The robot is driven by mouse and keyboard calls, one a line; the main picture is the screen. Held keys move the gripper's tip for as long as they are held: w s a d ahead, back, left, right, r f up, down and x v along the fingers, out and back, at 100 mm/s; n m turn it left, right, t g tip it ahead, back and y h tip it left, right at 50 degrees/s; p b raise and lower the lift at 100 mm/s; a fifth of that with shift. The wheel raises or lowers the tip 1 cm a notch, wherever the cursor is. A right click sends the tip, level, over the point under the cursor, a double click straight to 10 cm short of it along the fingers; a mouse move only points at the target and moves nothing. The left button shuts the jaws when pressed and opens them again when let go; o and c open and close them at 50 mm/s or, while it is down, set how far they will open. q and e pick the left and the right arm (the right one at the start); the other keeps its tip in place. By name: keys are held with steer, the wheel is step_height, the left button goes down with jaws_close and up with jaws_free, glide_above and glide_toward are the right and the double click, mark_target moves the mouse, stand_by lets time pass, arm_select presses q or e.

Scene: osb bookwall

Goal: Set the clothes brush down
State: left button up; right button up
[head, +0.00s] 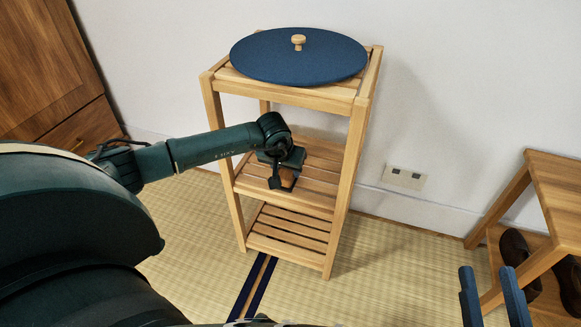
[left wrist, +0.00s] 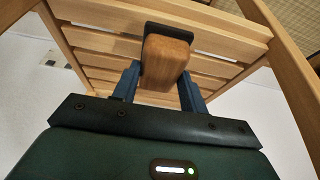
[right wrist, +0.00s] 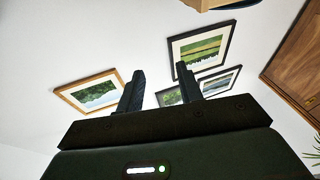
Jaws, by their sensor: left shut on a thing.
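The clothes brush (left wrist: 166,56) has a brown wooden body with a dark strip at its far end. It sits between the two blue fingers of my left gripper (head: 283,180), which is shut on it. In the head view this gripper reaches in over the middle slatted shelf (head: 316,192) of a light wooden rack, and it mostly hides the brush. Slats show behind the brush in the left wrist view. I cannot tell whether the brush touches them. My right gripper (head: 494,296) is open and empty at the lower right; its spread fingers also show in the right wrist view (right wrist: 162,88).
A round blue lid-like disc (head: 290,62) with a wooden knob covers most of the rack's top. The rack's posts (head: 350,155) stand close around the left gripper. A lower slatted shelf (head: 290,232) is empty. A wooden bench (head: 553,190) with dark shoes stands right.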

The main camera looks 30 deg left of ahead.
arm_select(q)
steer(key=w, duration=0.1)
steer(key=w+b, duration=0.1)
steer(key=w, duration=0.1)
steer(key=shift+w+a+f, duration=0.1)
steer(key=shift+w+a, duration=0.2)
steer(key=shift+a, duration=0.05)
steer(key=shift+s+f+b, duration=0.1)
steer(key=shift+f+b, duration=0.45)
steer(key=shift+f, duration=0.15)
arm_select(e)
steer(key=r, duration=0.1)
steer(key=r+n+t+y, duration=0.1)
steer(key=shift+w+d+r+n+y, duration=0.15)
steer(key=shift+w+r+n+y, duration=0.15)
steer(key=shift+w, duration=0.1)
arm_select(q)
steer(key=shift+f, duration=0.1)
steer(key=o, duration=1)
arm_select(e)
steer(key=shift+w+r, duration=0.1)
steer(key=shift+r, duration=0.05)
steer(key=shift+r, duration=0.1)
